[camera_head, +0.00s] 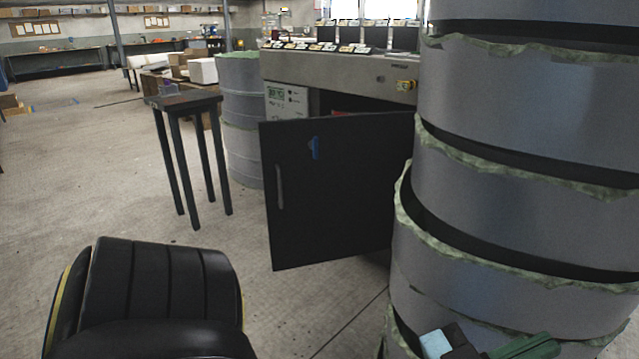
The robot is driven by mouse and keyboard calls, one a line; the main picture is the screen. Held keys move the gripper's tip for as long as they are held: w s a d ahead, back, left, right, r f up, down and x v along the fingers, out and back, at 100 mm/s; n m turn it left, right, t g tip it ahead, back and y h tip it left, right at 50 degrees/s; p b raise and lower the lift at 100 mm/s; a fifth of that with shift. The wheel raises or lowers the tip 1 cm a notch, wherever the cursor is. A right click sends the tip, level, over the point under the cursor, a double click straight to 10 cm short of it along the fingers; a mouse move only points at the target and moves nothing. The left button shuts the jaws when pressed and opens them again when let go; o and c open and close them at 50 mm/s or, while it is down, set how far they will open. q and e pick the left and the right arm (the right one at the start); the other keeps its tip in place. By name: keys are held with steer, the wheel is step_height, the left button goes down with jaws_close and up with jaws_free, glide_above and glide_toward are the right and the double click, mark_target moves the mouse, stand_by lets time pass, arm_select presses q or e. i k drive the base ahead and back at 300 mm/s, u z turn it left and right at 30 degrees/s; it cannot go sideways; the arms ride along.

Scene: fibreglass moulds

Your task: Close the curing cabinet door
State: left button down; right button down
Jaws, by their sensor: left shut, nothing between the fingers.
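The curing cabinet (330,72) stands at the back centre, a grey-topped unit with a dark opening below. Its black door (340,195) stands wide open, swung out towards me. The hinge side is at the right, close to the mould stack, which hides part of the cabinet. My left gripper is shut, but I cannot clearly pick out its fingertips. Nothing visibly touches the door. My right gripper does not show.
A tall stack of grey round moulds (510,220) with green ragged rims fills the right. A black ribbed, chair-like form (160,285) is at the lower left. A dark stool (185,101) stands left of the door. Floor (325,310) before the door is clear.

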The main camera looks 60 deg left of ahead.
mark_target(339, 205)
steer(key=z, duration=1.65)
steer(key=k, duration=1.5)
steer(key=u, duration=2.5)
steer(key=i, duration=1)
steer(key=z, duration=0.05)
